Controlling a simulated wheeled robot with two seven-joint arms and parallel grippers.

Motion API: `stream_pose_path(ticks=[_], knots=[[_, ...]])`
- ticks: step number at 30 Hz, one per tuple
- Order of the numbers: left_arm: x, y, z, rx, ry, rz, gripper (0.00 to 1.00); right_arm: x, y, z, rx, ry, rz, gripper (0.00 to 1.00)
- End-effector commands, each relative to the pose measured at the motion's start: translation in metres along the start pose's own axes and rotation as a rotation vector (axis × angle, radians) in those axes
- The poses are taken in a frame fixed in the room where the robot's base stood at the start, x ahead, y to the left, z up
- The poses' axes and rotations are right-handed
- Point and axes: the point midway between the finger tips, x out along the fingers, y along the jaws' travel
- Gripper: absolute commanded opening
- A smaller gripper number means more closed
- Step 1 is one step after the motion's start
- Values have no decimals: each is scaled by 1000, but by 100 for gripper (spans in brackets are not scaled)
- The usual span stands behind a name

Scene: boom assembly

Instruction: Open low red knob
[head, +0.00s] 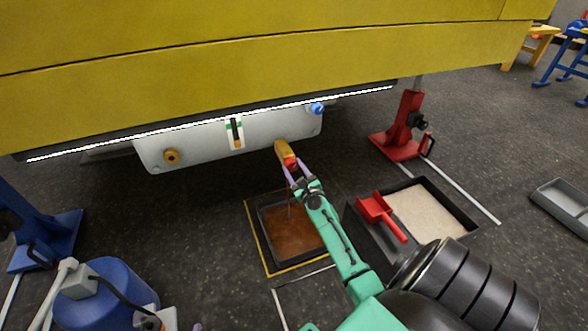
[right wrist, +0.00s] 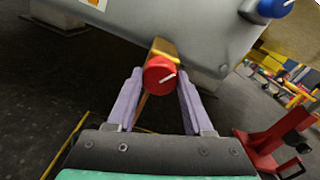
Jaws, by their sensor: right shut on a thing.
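The low red knob (right wrist: 159,76) sits on a brass-coloured valve (right wrist: 163,46) under the grey tank (head: 220,140). A white line marks the knob's face. My right gripper (right wrist: 156,88) is shut on the red knob, with one purple finger on each side of it. The knob also shows in the head view (head: 290,163), partly covered by the fingers. A thin dark stream falls below the valve toward a black tray (head: 295,233) of brown liquid on the floor.
A blue knob (head: 317,108) and a brass plug (head: 171,156) are on the tank. A yellow body (head: 250,50) overhangs it. A red jack stand (head: 402,130) and a sand tray (head: 430,212) with a red scoop (head: 381,213) stand right. A blue drum (head: 105,295) stands left.

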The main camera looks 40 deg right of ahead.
Motion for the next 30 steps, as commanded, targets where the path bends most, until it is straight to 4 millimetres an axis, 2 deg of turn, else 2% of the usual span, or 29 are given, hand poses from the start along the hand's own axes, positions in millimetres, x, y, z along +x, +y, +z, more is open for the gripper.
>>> stream_pose_path(ticks=[2,3,4,5,14,17,20,27,28,29,30], knots=[[0,0,1,-1,-3,-1,74,0,0,-1,-1,1,0,0],[-1,0,2,-1,-4,-1,74,0,0,-1,-1,1,0,67],[-1,0,2,-2,-5,-1,74,0,0,-1,-1,1,0,78],[-1,0,2,-2,-6,-1,74,0,0,0,-1,1,0,82],[-2,0,4,-4,-12,-2,74,-1,0,0,-2,0,0,82],[-3,0,4,-4,-15,-3,74,-8,0,0,-2,1,1,82],[-5,2,7,-9,-31,-4,74,-25,0,0,-2,2,1,82],[-10,0,24,-21,-61,-9,74,-93,1,-3,-4,5,2,82],[-10,-1,24,-18,-58,-9,74,-96,1,-3,-4,3,2,82],[-4,-2,12,-4,-25,-5,74,-100,1,-3,-4,2,1,82],[5,-2,-10,13,32,2,74,-106,1,-3,-4,2,1,82]])
